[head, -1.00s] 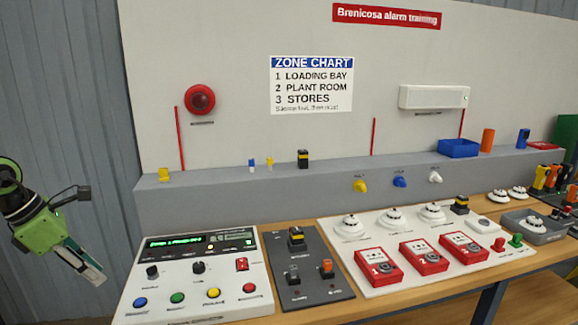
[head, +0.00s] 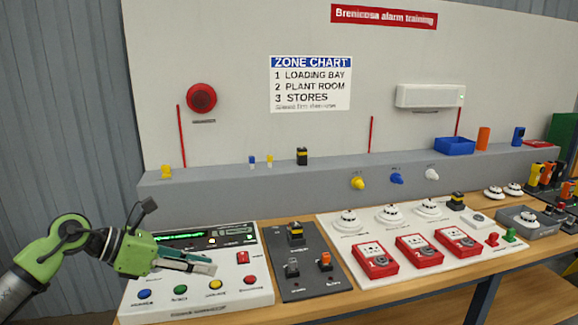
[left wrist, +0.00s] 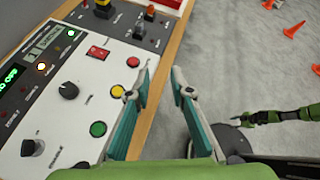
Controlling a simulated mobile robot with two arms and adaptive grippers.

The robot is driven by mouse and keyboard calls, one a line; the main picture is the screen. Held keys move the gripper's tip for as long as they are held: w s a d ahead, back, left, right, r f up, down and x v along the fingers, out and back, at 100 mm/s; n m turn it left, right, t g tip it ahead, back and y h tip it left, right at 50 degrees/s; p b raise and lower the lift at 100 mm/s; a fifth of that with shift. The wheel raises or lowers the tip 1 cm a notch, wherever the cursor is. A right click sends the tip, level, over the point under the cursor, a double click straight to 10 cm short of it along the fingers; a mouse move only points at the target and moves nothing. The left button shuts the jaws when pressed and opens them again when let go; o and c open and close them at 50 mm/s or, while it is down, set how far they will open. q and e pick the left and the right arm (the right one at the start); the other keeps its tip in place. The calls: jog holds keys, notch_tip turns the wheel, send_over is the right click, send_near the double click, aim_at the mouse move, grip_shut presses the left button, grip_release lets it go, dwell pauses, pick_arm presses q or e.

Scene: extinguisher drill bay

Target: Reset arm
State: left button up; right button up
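My left gripper (head: 208,265) is over the front right part of the white alarm panel (head: 200,309) in the head view, and covers part of it. In the left wrist view the left gripper (left wrist: 161,75) has its two fingers apart with nothing between them, beside the panel's front edge. The panel's blue button (head: 144,294), green button (head: 180,289), yellow button (head: 215,284) and red button (head: 250,279) show. A green arm part, likely my right arm, shows at the right of the left wrist view; its gripper state is unclear.
A dark switch plate (head: 300,265) and a white board (head: 375,262) with red call points (head: 414,252) stand to the right. A grey ledge (head: 225,189) runs behind. Orange cones (left wrist: 293,30) lie on the floor, which is otherwise open beyond the table edge.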

pick_arm(q)
jog(key=s+d+r+n+t+h, duration=0.1)
jog(key=d+r+n+t+h, duration=0.45)
jog(key=d, duration=0.65)
jog(key=a+f+n+t+y, duration=0.3)
jog(key=a+n+t+y, duration=0.55)
jog(key=n, duration=1.25)
jog(key=s+a+f+n+g+y, duration=0.25)
jog(key=f+n+y, duration=0.2)
jog(key=f, duration=0.35)
jog(key=s+a+f+n+g+y, duration=0.2)
jog(key=s+a+f+n+y, duration=0.2)
jog(key=f+n, duration=0.25)
jog(key=s+f+n+g, duration=0.2)
jog(key=s+f+g, duration=0.3)
jog(key=s, duration=0.4)
jog(key=s+d+f+n+g+h, duration=0.1)
jog(key=s+f+n+g, duration=0.1)
jog(key=s+f, duration=0.6)
jog(key=s+f+n+g, duration=0.3)
jog(key=s+f+g, duration=0.1)
jog(key=s, duration=0.6)
notch_tip(320, 180, down, 28)
jog(key=s+g, duration=0.1)
jog(key=s, duration=0.1)
jog(key=s+a+f+m+g, duration=0.1)
jog(key=s+a+f, duration=0.1)
jog(key=s+f, duration=1.3)
jog(key=shift+s+a, duration=0.35)
jog(key=shift+s, duration=0.45)
